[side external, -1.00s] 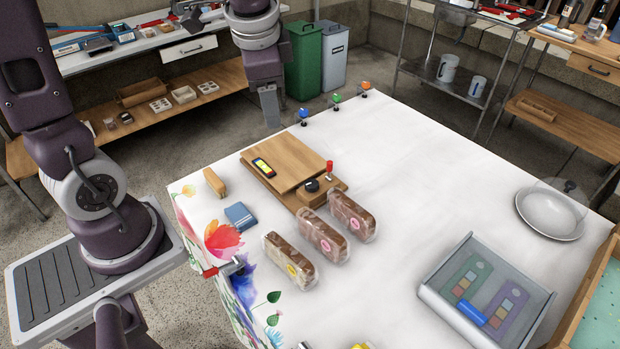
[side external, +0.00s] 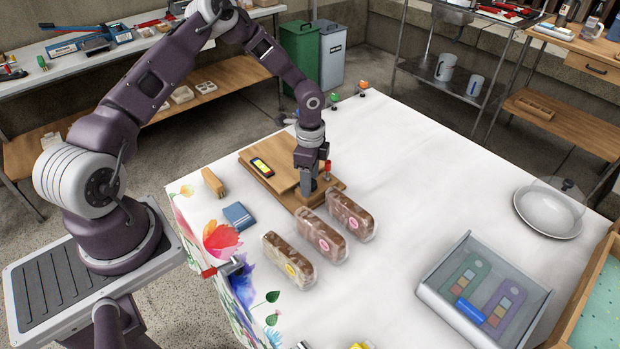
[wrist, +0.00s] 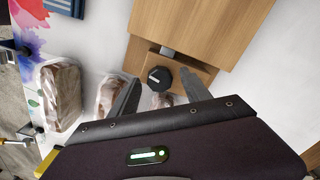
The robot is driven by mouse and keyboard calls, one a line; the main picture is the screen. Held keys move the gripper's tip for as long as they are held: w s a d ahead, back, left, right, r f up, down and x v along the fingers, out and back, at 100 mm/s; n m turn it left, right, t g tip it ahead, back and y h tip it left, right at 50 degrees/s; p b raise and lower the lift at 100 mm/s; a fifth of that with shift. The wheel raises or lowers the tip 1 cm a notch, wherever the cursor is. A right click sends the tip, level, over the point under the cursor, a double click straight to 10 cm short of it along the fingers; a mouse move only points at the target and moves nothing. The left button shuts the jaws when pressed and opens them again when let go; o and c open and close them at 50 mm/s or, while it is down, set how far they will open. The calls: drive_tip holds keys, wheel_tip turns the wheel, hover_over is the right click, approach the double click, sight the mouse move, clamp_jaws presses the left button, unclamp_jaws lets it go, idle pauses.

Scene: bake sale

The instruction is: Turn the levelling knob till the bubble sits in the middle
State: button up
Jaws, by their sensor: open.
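The levelling knob (wrist: 158,79) is black and round with a white mark, on the wooden levelling board (side external: 252,160). In the side external view my gripper hides it. The level (side external: 262,167), yellow and black, lies on the board's left part; its bubble is too small to read. My gripper (side external: 307,192) points down over the board's front end, at the knob. In the wrist view the open fingers (wrist: 160,92) stand either side of the knob's near side, with nothing held. I cannot tell whether they touch it.
A red-topped peg (side external: 327,168) stands close right of my gripper. Three wrapped loaves (side external: 321,238) lie just in front of the board. A blue book-like item (side external: 239,216) and a wooden block (side external: 213,182) are to the left. The table's right middle is clear.

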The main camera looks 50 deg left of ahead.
clamp_jaws()
drive_tip(key=shift+n, duration=1.1)
unclamp_jaws()
wheel_tip(320, 180, up, 7)
